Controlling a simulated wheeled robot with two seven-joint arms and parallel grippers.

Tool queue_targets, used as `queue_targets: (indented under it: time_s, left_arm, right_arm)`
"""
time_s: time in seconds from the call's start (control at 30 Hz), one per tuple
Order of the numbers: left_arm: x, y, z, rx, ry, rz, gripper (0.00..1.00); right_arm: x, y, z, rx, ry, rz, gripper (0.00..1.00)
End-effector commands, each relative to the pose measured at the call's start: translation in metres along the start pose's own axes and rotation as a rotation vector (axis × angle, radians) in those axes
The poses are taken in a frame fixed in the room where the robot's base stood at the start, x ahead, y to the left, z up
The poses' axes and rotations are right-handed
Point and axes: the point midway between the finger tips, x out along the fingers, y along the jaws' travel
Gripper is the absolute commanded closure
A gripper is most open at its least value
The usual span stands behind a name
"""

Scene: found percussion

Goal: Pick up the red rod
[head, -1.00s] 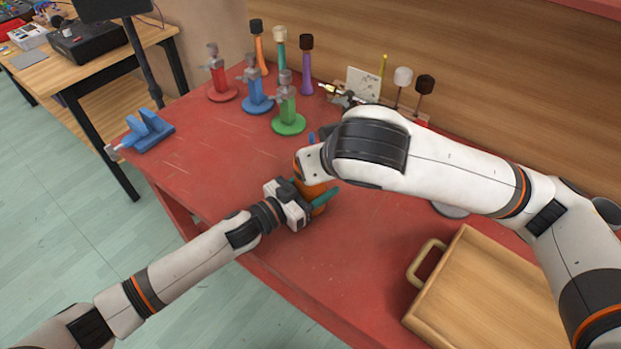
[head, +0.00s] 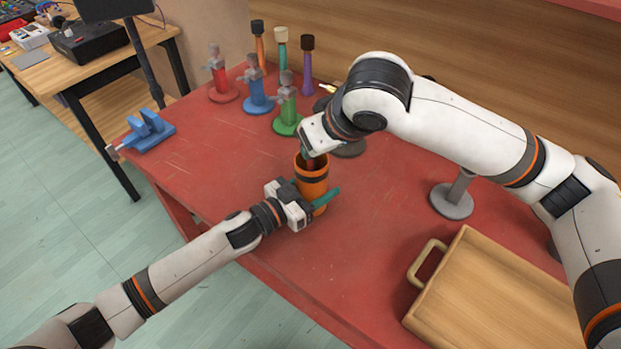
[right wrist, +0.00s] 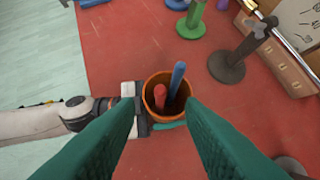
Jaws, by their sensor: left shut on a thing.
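An orange cup (head: 313,188) with dark bands stands upright near the table's front edge. It holds a red rod (right wrist: 160,95) and a blue rod (right wrist: 177,78), both with their upper ends sticking out, as the right wrist view shows. My left gripper (head: 312,200) is shut on the cup from its left side. My right gripper (right wrist: 160,103) is above the cup, pointing down. Its green fingers are spread apart, with the cup's mouth and both rods showing between them and nothing held. In the head view my right wrist hides most of the right fingers and the rods' tops.
Red, blue and green stands (head: 287,108) and several mallets (head: 307,66) are at the back. A blue vise (head: 150,130) is at the left edge. A grey stand (head: 453,200) and a wooden tray (head: 490,290) are at the right. The red table's (head: 240,190) middle is mostly clear.

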Motion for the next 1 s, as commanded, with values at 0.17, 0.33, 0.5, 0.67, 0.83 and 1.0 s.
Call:
queue_targets:
  time_s: [0.17, 0.33, 0.5, 0.67, 0.83, 1.0]
  left_arm:
    - [0.0, 0.0, 0.0, 0.0, 0.0, 0.0, 0.69]
    - [0.0, 0.0, 0.0, 0.0, 0.0, 0.0, 0.69]
    - [0.0, 0.0, 0.0, 0.0, 0.0, 0.0, 0.69]
    - [0.0, 0.0, 0.0, 0.0, 0.0, 0.0, 0.69]
    - [0.0, 0.0, 0.0, 0.0, 0.0, 0.0, 0.69]
    - [0.0, 0.0, 0.0, 0.0, 0.0, 0.0, 0.69]
  right_arm:
    - [0.029, -0.001, -0.001, 0.001, 0.005, -0.001, 0.65]
    - [0.045, 0.0, 0.0, 0.0, 0.002, 0.001, 0.65]
    - [0.047, 0.0, 0.0, -0.001, 0.001, 0.0, 0.65]
    - [0.046, 0.0, 0.0, 0.0, 0.001, 0.0, 0.79]
    - [0.046, 0.0, 0.0, 0.0, 0.001, 0.0, 1.0]
    - [0.046, 0.0, 0.0, 0.0, 0.001, 0.0, 1.0]
